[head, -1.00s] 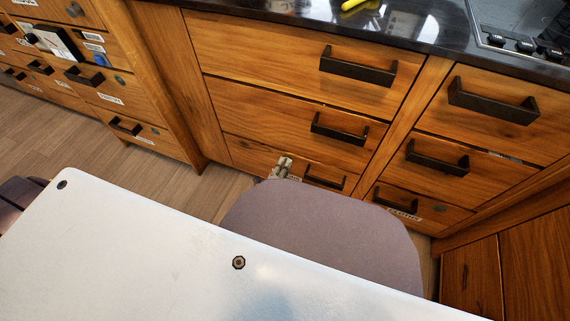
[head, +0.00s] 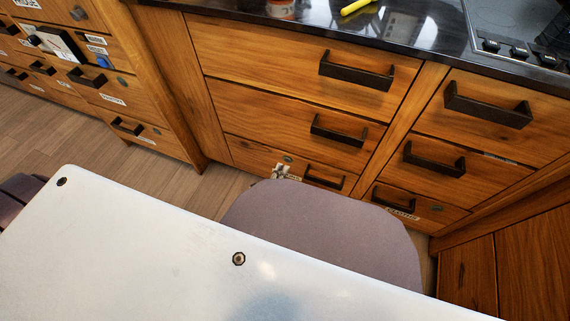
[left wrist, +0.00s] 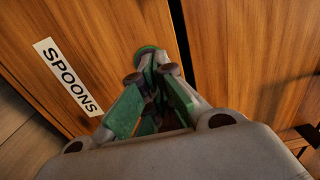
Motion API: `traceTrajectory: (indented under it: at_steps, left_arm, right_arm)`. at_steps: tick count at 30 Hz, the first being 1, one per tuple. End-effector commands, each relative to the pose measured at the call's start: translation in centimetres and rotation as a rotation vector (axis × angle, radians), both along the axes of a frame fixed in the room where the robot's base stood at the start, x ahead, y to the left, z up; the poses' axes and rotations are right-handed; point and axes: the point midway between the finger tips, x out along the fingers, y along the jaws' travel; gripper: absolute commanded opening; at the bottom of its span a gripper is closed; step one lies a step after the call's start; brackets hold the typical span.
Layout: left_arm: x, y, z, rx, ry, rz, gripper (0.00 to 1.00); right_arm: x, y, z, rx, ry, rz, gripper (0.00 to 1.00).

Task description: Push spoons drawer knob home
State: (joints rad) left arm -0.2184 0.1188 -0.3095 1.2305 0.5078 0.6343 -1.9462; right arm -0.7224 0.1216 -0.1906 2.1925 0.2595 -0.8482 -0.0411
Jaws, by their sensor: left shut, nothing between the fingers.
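The spoons drawer (head: 248,152) is the wooden bottom drawer of the middle stack. Its white SPOONS label (left wrist: 68,77) reads clearly in the left wrist view. A small round greenish knob (head: 288,158) shows on this drawer in the head view. In the left wrist view the knob (left wrist: 148,51) is partly hidden behind my fingertips. My left gripper (head: 280,170) is shut and empty, just in front of the drawer face. Its green and grey fingers (left wrist: 152,68) overlap the knob in the wrist view; I cannot tell whether they touch it. My right gripper is not in view.
A dark bar handle (head: 324,178) sits right of the knob on the drawer. Drawers with bar handles (head: 340,130) rise above, and another stack stands to the right. A dark counter (head: 420,30) tops them. Bare wooden floor (head: 150,185) lies to the left.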

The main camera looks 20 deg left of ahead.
Motion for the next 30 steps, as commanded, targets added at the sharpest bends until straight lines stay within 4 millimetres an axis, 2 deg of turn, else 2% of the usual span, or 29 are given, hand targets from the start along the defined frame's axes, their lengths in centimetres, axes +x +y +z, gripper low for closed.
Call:
traceTrajectory:
  at_steps: [21, 30]
  left_arm:
    - [-2.2, 0.1, 0.1, 0.0, 0.0, 0.001, 0.0]
    - [-2.4, 0.1, 0.0, -0.001, 0.0, 0.001, 0.0]
  right_arm:
    - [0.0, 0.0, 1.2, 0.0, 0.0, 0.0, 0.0]
    - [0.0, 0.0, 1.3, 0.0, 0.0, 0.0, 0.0]
